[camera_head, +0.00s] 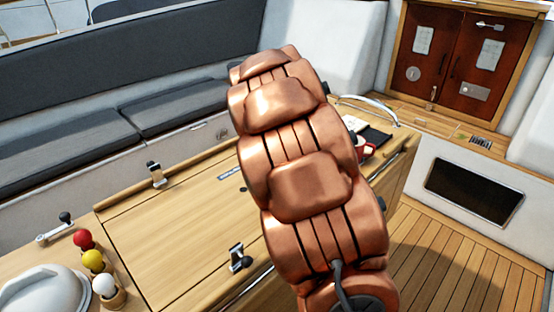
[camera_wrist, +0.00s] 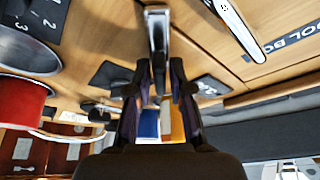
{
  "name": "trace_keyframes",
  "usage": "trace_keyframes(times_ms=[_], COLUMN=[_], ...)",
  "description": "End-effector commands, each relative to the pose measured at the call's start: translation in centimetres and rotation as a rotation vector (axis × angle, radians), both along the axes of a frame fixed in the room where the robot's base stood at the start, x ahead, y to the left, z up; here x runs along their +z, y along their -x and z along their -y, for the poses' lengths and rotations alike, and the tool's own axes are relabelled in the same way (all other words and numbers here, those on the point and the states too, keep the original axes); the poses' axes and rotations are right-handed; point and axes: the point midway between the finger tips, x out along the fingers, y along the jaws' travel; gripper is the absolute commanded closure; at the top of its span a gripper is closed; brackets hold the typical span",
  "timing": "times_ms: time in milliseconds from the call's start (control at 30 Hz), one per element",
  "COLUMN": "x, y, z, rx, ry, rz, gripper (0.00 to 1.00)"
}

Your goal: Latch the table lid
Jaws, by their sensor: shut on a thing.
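The wooden table lid (camera_head: 165,240) lies flat and looks closed in the head view. Two metal latches with dark knobs show on it: one at its far edge (camera_head: 155,173) and one at its near edge (camera_head: 238,257). My gripper is hidden behind my copper arm in the head view. In the wrist view my gripper (camera_wrist: 160,78) has its dark fingers closed around the end of a metal lever (camera_wrist: 158,32), which looks like a latch part. Its base is partly hidden, so I cannot tell how far it is turned.
A red mug (camera_head: 366,149) and a curved rail (camera_head: 368,105) are beyond my arm. A grey bench (camera_head: 90,130) runs behind.

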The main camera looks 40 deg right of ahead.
Motion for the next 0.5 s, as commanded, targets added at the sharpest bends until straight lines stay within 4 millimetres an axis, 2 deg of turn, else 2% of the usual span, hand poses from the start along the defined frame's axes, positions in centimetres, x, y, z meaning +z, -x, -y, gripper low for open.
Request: trace_keyframes(times_ms=[500], x=[0.03], y=[-0.05], z=[0.11], rx=[-0.472], ry=[0.004], rz=[0.002], gripper=[1.0])
